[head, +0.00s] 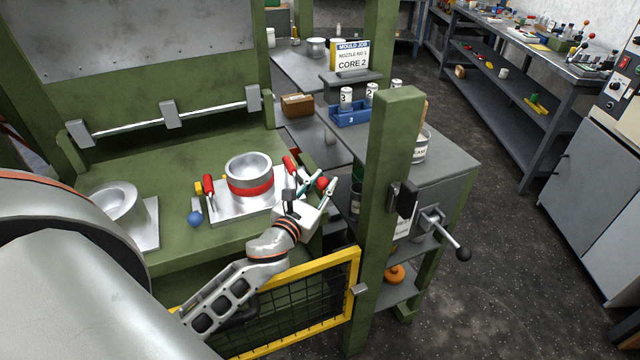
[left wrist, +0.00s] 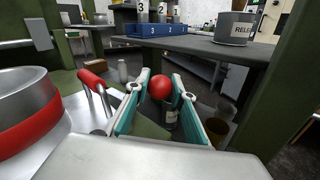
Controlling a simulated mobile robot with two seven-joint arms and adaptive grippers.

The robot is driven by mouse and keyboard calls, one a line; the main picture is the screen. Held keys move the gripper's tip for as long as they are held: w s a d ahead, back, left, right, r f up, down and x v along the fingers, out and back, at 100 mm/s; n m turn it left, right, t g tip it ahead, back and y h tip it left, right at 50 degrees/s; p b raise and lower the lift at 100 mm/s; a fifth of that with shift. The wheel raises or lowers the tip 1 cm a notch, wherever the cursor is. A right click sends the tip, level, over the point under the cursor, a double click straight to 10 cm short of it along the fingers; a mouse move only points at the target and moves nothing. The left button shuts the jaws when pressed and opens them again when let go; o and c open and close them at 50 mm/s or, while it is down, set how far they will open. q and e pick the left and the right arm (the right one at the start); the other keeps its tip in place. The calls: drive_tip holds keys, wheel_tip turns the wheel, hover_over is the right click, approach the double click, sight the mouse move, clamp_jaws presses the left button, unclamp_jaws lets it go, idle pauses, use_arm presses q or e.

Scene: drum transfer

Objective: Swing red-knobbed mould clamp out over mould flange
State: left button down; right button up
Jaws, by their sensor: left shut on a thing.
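The mould (head: 248,168) is a silver cup with a wide flange and a red band, standing on a pale plate (head: 222,212). The red knob (head: 323,183) of the mould clamp is just right of that plate. My left gripper (head: 321,190) reaches it from the front and is shut on it. In the left wrist view the red knob (left wrist: 160,87) sits between the teal-lined fingers, and the mould (left wrist: 28,105) is at the left. The clamp's arm is mostly hidden by the gripper. My right gripper is not in view.
A blue-knobbed clamp (head: 195,218) is at the plate's front left. Red handles (head: 209,185) flank the mould; another (left wrist: 91,79) is close to my left fingers. A green post (head: 388,190) and yellow-framed mesh guard (head: 300,312) stand near my left arm. A second silver part (head: 118,203) lies left.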

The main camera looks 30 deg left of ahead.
use_arm(q)
drive_tip(key=shift+w+d+n+g+y+b, duration=0.15)
drive_tip(key=shift+w+n+g+y+b, duration=0.15)
drive_tip(key=shift+w+n+y, duration=0.6)
drive_tip(key=shift+w+d+n+g+y+b, duration=0.2)
drive_tip(key=shift+n+g+y, duration=0.35)
drive_tip(key=shift+y, duration=0.8)
drive_tip(key=shift+w+d+n+g+y+b, duration=0.1)
drive_tip(key=shift+w+n+g+y+b, duration=0.3)
drive_tip(key=shift+n+y, duration=0.6)
drive_tip(key=shift+w+y, duration=0.15)
drive_tip(key=shift+y, duration=0.1)
drive_tip(key=c, duration=1.7)
unclamp_jaws()
drive_tip(key=v, duration=1.2)
